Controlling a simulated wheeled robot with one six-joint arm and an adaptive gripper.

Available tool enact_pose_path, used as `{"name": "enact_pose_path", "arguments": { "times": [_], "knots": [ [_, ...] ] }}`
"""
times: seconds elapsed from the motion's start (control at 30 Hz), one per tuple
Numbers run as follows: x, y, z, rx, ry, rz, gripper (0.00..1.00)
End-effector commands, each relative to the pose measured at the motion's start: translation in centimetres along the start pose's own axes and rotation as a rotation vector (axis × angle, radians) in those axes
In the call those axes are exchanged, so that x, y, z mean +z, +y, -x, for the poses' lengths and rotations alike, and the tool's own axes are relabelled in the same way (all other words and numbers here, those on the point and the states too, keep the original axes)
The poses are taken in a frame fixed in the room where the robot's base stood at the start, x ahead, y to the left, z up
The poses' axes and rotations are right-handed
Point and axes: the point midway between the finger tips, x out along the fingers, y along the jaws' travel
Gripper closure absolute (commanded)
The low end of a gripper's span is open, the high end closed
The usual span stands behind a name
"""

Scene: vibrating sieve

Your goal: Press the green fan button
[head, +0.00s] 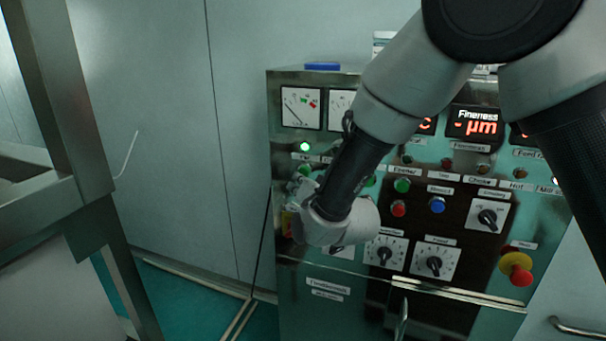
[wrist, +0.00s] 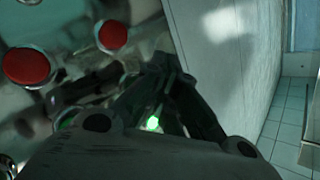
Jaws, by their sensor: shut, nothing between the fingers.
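The control cabinet (head: 310,265) carries several buttons. A green button (head: 303,170) sits at the panel's left, partly covered by my arm, under a small label I cannot read with certainty and a lit green lamp (head: 305,146). Another green button (head: 402,185) is right of my forearm. Which one is the fan button I cannot tell. My gripper is largely hidden behind my wrist in the head view. In the wrist view my gripper (wrist: 163,63) is shut and empty, close to the panel. A bright green spot (wrist: 153,123) shows between its finger links; contact with a button cannot be told.
Two red buttons (wrist: 28,66) (wrist: 112,35) lie left of my gripper in the wrist view. A blue button (head: 438,205), dials (head: 384,254) and a red-and-yellow emergency stop (head: 517,268) are on the panel. A metal frame (head: 95,150) stands at the left.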

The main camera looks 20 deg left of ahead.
Motion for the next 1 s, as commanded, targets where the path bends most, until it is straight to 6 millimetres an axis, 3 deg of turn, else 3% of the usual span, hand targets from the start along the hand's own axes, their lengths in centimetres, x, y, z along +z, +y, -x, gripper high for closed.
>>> {"name": "enact_pose_path", "arguments": {
  "times": [0.6,1.0],
  "knots": [
    [2.5,-2.4,3.3,0.0,-0.002,0.0,1.0],
    [2.6,-2.5,3.5,0.0,-0.001,0.0,1.0]
  ]
}}
